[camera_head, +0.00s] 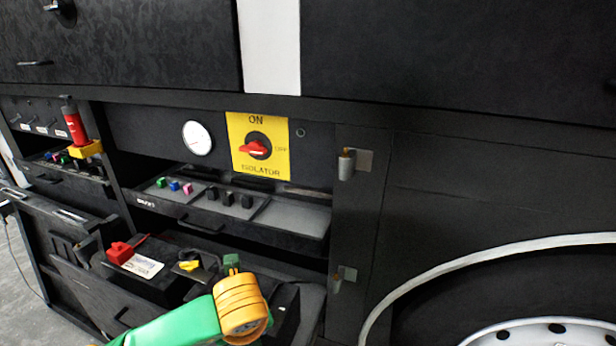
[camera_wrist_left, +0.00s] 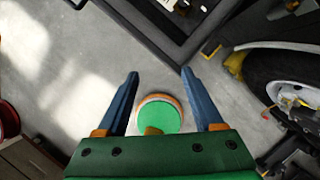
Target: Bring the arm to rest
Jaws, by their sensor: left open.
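My left gripper (camera_wrist_left: 160,72) shows in the left wrist view with its two blue fingers spread wide apart. Nothing is held between them, and it faces down toward the grey floor (camera_wrist_left: 75,65). In the head view my left arm comes in from the bottom left, as a green link and an orange joint, in front of the open lower bay. Its fingers cannot be made out there. My right gripper is in neither view.
A battery with a red terminal cover (camera_head: 120,253) sits in the lower bay. Above are a shelf tray (camera_head: 290,217) with small coloured pieces and a yellow isolator panel (camera_head: 245,130), its red handle roughly level. A wheel (camera_head: 550,331) stands at the right.

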